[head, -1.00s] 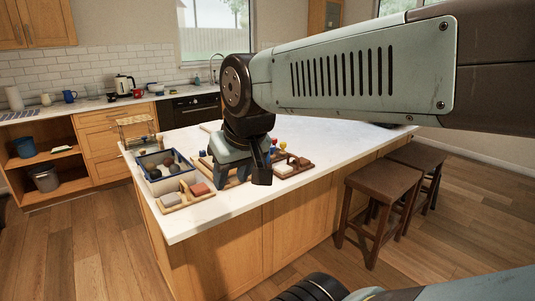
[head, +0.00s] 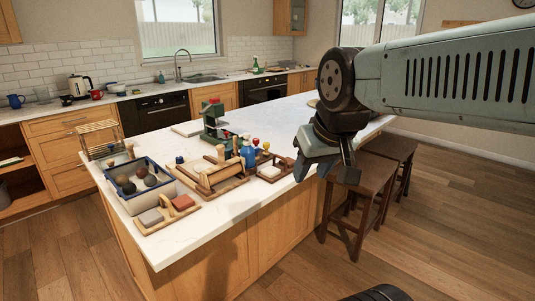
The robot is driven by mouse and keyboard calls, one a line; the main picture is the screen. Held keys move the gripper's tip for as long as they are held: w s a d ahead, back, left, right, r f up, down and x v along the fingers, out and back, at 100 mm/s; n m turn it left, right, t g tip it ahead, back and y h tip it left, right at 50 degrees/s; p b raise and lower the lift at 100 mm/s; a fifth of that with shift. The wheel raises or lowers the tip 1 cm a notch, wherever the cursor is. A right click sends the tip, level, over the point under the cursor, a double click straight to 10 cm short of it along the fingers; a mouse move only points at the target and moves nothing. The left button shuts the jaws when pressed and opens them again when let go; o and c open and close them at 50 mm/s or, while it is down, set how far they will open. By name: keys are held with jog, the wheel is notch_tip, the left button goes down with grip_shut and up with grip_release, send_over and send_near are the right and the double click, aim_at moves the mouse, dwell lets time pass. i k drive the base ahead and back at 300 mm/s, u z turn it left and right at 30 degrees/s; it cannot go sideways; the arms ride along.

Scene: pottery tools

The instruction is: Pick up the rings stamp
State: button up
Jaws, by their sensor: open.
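Several small stamps with coloured knobs stand close together on the kitchen island. A red knob (head: 255,142), a yellow knob (head: 266,146) and a blue piece (head: 248,155) show there, by a wooden tray (head: 285,167) with a pale block on it. The stamp faces are too small to see, so I cannot tell which one is the rings stamp. My gripper (head: 325,172) is open and empty, pointing down to the right of the stamps, by the island's right edge and in front of a stool in the picture.
Brown stools (head: 368,185) stand at right.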

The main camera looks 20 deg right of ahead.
aim_at(256, 149)
jog(key=z, duration=0.05)
jog(key=i, duration=1)
